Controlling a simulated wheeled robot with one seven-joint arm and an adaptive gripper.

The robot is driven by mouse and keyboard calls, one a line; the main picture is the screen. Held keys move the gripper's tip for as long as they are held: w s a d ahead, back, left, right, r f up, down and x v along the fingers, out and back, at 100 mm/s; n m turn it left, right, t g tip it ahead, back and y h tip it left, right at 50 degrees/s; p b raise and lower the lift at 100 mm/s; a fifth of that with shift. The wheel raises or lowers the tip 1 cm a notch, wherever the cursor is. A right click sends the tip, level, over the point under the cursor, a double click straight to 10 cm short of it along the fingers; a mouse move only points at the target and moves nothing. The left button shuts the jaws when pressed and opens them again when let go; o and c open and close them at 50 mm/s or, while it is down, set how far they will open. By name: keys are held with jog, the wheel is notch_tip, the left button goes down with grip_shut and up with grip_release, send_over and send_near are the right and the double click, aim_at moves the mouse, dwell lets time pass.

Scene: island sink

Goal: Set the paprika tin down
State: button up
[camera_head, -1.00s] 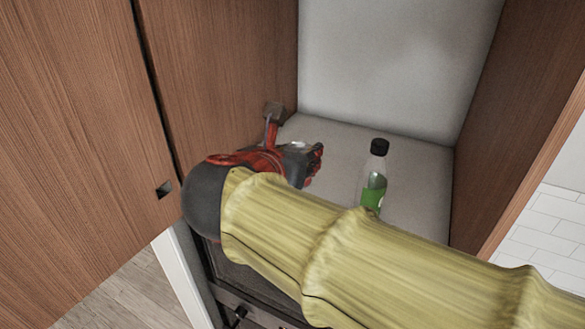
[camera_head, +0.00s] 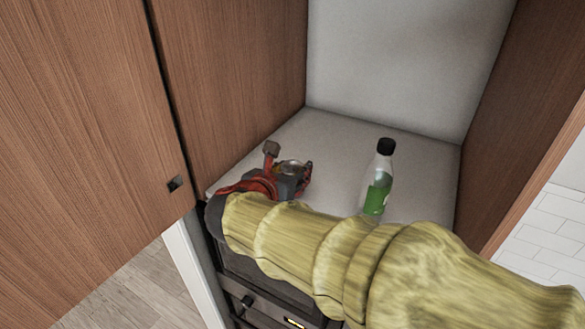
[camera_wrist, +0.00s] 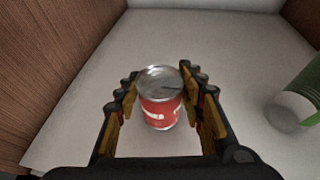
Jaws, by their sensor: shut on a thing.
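The paprika tin is a small red can with a silver lid, upright between my fingers in the wrist view (camera_wrist: 160,108). Its lid also shows in the head view (camera_head: 291,165). My gripper (camera_wrist: 160,100) has a finger on each side of the tin and is shut on it. In the head view my gripper (camera_head: 292,178) is inside the cabinet, over the left front part of the pale shelf (camera_head: 335,135). The tin's base is low over the shelf; I cannot tell whether it touches.
A clear bottle with a green label and black cap (camera_head: 378,180) stands on the shelf to the right of my gripper. Wooden cabinet walls stand left (camera_head: 230,70) and right (camera_head: 510,110). The shelf's back part is clear.

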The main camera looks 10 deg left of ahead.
jog(key=shift+f, duration=0.2)
jog(key=o, duration=1.2)
jog(key=shift+c, duration=0.2)
jog(key=shift+r, duration=0.15)
jog(key=shift+s+r, duration=0.15)
jog(key=shift+s, duration=0.05)
jog(key=b+v, duration=0.2)
jog(key=v, duration=0.9)
jog(key=shift+s, duration=0.3)
jog(key=shift+r, duration=0.15)
